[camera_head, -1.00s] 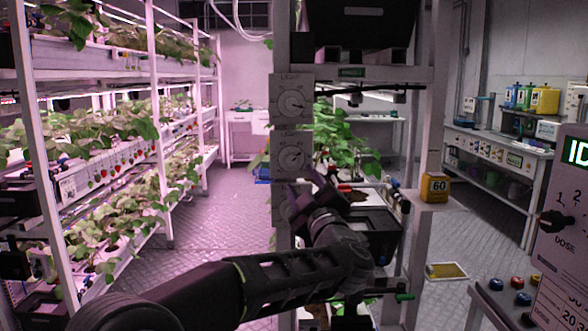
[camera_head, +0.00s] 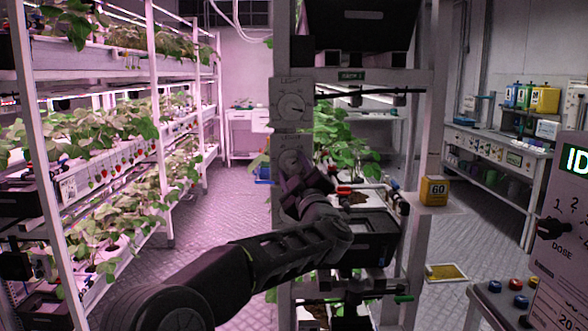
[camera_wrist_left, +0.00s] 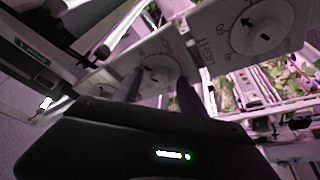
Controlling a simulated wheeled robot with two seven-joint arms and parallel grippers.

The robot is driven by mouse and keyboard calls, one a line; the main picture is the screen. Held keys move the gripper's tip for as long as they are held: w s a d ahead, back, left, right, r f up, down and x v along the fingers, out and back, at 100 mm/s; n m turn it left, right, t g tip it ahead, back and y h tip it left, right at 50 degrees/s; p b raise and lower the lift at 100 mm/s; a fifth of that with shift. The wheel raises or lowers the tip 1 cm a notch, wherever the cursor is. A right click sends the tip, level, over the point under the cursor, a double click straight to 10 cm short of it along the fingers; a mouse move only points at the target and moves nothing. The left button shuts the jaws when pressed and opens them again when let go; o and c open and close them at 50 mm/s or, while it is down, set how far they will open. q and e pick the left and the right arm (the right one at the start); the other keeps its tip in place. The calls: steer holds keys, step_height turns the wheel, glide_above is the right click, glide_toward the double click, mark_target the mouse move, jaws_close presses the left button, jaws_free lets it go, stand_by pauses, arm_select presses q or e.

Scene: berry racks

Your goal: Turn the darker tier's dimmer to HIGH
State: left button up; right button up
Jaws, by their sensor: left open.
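Two round white dimmer dials sit one above the other on the near post of the middle rack, on plates marked LIGHT. The upper dial (camera_head: 291,107) is clear of my gripper; it also shows at the upper right of the left wrist view (camera_wrist_left: 262,28). The lower dial (camera_head: 290,160) is partly covered by my left gripper (camera_head: 298,180). In the left wrist view, the open fingers (camera_wrist_left: 160,84) stand on either side of the lower dial (camera_wrist_left: 158,66). I cannot tell whether they touch it. Its pointer setting is unclear. My right gripper is out of view.
The middle rack (camera_head: 424,140) holds green plants and black trays just right of my arm. A yellow block marked 60 (camera_head: 434,190) stands on a side ledge. A long plant rack (camera_head: 160,130) is at left. The aisle floor (camera_head: 215,215) is clear.

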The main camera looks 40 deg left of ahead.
arm_select(q)
steer(key=shift+c, duration=0.2)
jaws_close()
steer(key=shift+m, duration=0.5)
steer(key=m+t, duration=0.1)
steer(key=m, duration=0.1)
steer(key=m+t+h+b, duration=0.1)
steer(key=m, duration=0.2)
steer(key=shift+s+a+f+m+t+h, duration=0.1)
steer(key=shift+s+f+m+t+h, duration=0.1)
steer(key=shift+m+t+h, duration=0.15)
steer(key=m+t+h, duration=0.1)
steer(key=m, duration=0.1)
steer(key=m+t, duration=0.1)
steer(key=m, duration=0.2)
steer(key=shift+a+h, duration=0.1)
steer(key=shift+h, duration=0.25)
steer(key=m+h, duration=0.1)
steer(key=m, duration=0.2)
steer(key=m+t+h, duration=0.1)
steer(key=m, duration=0.2)
steer(key=shift+s+a+r+m+h+b, duration=0.1)
steer(key=shift+a+m+h+b, duration=0.05)
steer(key=shift+m+h+b, duration=0.2)
steer(key=shift+m+t+h, duration=0.45)
steer(key=shift+m+h, duration=0.8)
steer(key=shift+m, duration=0.85)
